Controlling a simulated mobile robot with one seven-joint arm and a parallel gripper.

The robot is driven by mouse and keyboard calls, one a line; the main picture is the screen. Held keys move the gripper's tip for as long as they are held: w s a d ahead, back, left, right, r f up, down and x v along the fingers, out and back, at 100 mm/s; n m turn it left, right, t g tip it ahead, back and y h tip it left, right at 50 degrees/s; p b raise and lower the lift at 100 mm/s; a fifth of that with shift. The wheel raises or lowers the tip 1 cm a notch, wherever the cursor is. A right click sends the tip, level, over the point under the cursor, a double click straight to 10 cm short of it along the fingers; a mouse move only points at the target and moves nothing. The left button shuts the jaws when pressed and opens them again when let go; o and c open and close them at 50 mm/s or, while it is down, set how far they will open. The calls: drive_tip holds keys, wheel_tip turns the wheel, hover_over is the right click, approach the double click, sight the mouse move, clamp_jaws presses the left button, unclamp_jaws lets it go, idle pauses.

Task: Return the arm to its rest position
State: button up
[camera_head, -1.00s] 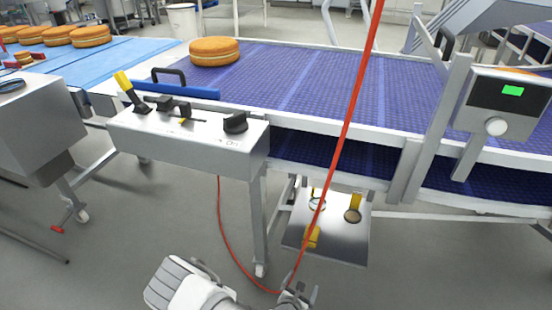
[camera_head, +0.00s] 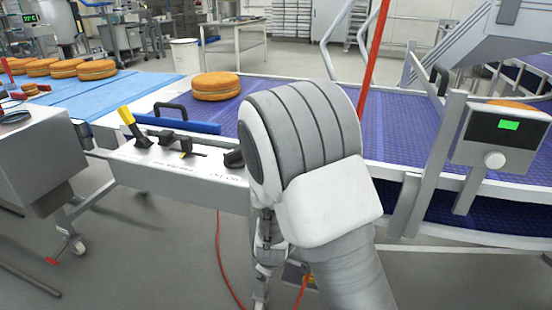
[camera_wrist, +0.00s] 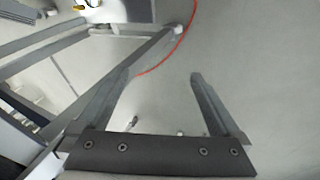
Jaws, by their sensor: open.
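My gripper (camera_wrist: 152,88) shows in the wrist view with its two dark fingers spread apart and nothing between them. Bare grey floor lies beyond the fingers. In the head view my white and grey arm rises in the middle of the picture, in front of the conveyor. It hides part of the purple belt, the right end of the control box and most of the low shelf. The gripper itself cannot be made out clearly in the head view.
A purple conveyor (camera_head: 410,125) crosses the scene with a round filled cake (camera_head: 215,86) on it. A steel control box (camera_head: 180,165) stands in front. A red cable (camera_wrist: 180,45) hangs to the floor. A screen unit (camera_head: 500,135) stands right. Open floor lies front left.

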drive_tip(key=s+d+r+m+y, duration=0.1)
drive_tip(key=s+d+r+m, duration=0.2)
drive_tip(key=r, duration=0.7)
drive_tip(key=s+d+r+m+y, duration=0.1)
drive_tip(key=s+d+r+m, duration=0.15)
drive_tip(key=r, duration=0.65)
drive_tip(key=s+d+r+m+h, duration=0.1)
drive_tip(key=s+d+r+m, duration=0.35)
drive_tip(key=s, duration=0.35)
drive_tip(key=s+d+r+m+h, duration=0.1)
drive_tip(key=s+d+r+m, duration=0.2)
drive_tip(key=s+d+r, duration=0.4)
wheel_tip(320, 180, up, 24)
drive_tip(key=s+a+p, duration=0.1)
drive_tip(key=p, duration=2.4)
drive_tip(key=shift+s+a, duration=0.2)
drive_tip(key=shift+a, duration=0.1)
